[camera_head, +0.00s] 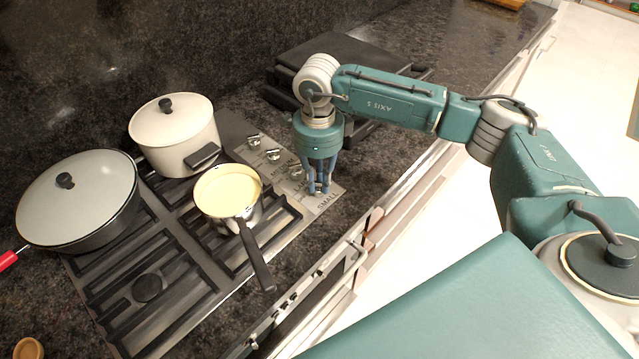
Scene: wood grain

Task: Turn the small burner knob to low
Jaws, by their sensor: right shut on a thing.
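The stove's control panel (306,212) runs along the right side of the cooktop with a row of metal knobs. My right gripper (319,188) points down over the panel's near end, beside the printed word "SMALL". It is shut on the small burner knob, which its fingers mostly hide, so I cannot tell the knob's setting. Three other knobs show free of the gripper: one at the far end (254,140), one beside it (273,154), and one close to my fingers (295,170). My left gripper is not in view.
A saucepan (247,215) with yellow contents stands near the panel, its black handle (257,258) pointing toward the front edge. A lidded white pot (185,155) and a lidded pan (85,205) stand farther left. A dark appliance (350,55) sits behind my right wrist. The front grate is bare.

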